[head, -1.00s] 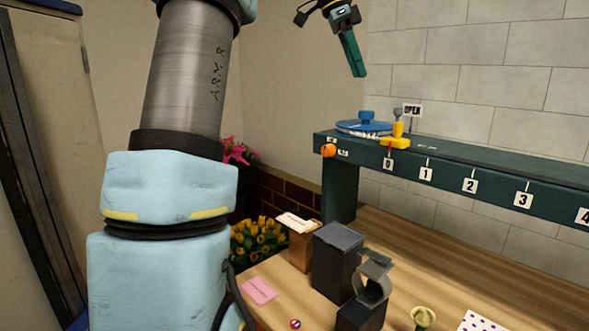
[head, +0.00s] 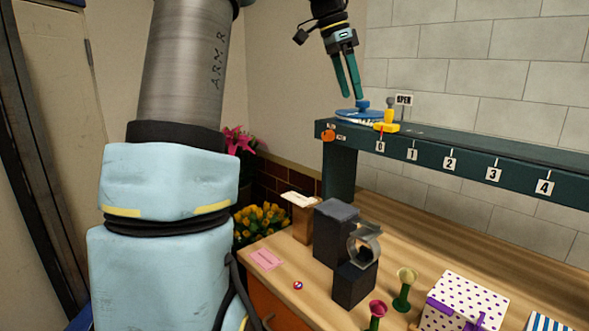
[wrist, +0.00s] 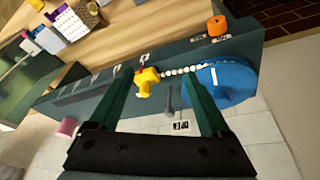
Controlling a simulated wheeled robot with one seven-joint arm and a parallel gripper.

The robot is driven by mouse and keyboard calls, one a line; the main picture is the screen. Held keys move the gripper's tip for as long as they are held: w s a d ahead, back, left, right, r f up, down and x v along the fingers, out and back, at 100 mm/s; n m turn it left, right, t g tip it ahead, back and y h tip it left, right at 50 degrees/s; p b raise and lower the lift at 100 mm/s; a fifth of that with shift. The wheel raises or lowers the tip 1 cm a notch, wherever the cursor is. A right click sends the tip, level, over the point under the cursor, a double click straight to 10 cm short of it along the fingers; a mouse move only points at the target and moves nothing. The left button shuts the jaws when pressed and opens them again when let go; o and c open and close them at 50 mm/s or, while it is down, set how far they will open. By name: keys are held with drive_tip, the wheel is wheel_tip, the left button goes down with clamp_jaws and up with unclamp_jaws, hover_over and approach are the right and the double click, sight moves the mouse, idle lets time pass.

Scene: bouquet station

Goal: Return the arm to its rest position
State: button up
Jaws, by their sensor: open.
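My gripper (head: 347,84) is in the air at the top of the head view, over the left end of the dark green numbered shelf (head: 470,165). Its two green fingers point down and are apart, with nothing between them. In the wrist view the open fingers (wrist: 161,100) point toward the shelf. A blue disc (wrist: 222,84) and a yellow piece (wrist: 147,82) sit on the shelf ahead of them. In the head view the blue disc (head: 360,112) lies below the fingertips, and the yellow piece (head: 386,122) is to its right. I cannot tell how large the gap below the fingertips is.
An orange knob (head: 328,135) is at the shelf's left end. A small sign (head: 404,100) stands behind the yellow piece. Below, the wooden table holds dark blocks (head: 335,232), a ring-shaped holder (head: 364,245), small cups (head: 405,285) and a dotted box (head: 465,300).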

drive_tip(key=s+a+f+n+t+y, duration=0.1)
drive_tip(key=s+a+f+n, duration=0.25)
drive_tip(key=a+f, duration=0.4)
drive_tip(key=s+a+f+n+y, duration=0.1)
drive_tip(key=s+a+f+n, duration=0.3)
drive_tip(key=f, duration=0.7)
drive_tip(key=s+a+f+n+y, duration=0.1)
drive_tip(key=s+a+f+n, duration=0.6)
drive_tip(key=s+f, duration=0.3)
drive_tip(key=shift+s+a, duration=0.45)
drive_tip(key=shift+s, duration=0.2)
